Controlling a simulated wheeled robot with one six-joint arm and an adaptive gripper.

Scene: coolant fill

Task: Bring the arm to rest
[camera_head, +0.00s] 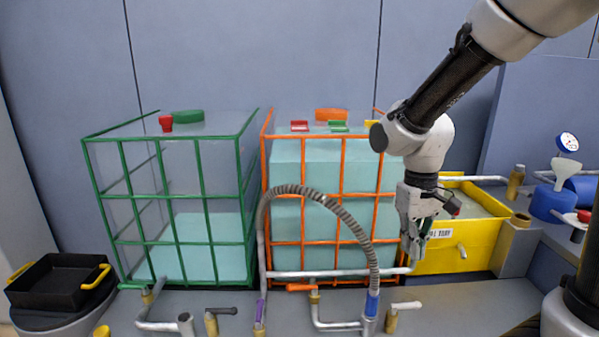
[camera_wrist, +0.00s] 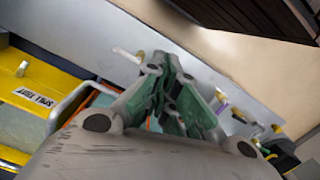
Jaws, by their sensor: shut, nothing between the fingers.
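My gripper (camera_head: 416,252) hangs from my arm and points down, in front of the gap between the orange-framed tank and the yellow bin. It is shut and empty. In the wrist view my gripper (camera_wrist: 172,75) shows its fingers together, with greenish pads and nothing between them. The arm comes in from the upper right of the head view, bent at a joint above the yellow bin. Whether the fingers touch the grey pipe behind them cannot be told.
An orange-framed tank (camera_head: 303,240) and a green-framed tank (camera_head: 205,197) hold pale teal liquid. A yellow bin (camera_head: 480,240) stands right. A ribbed hose (camera_head: 345,222) arches left of my gripper. Valves and pipes line the bench (camera_head: 470,305). A black tray (camera_head: 58,280) sits far left.

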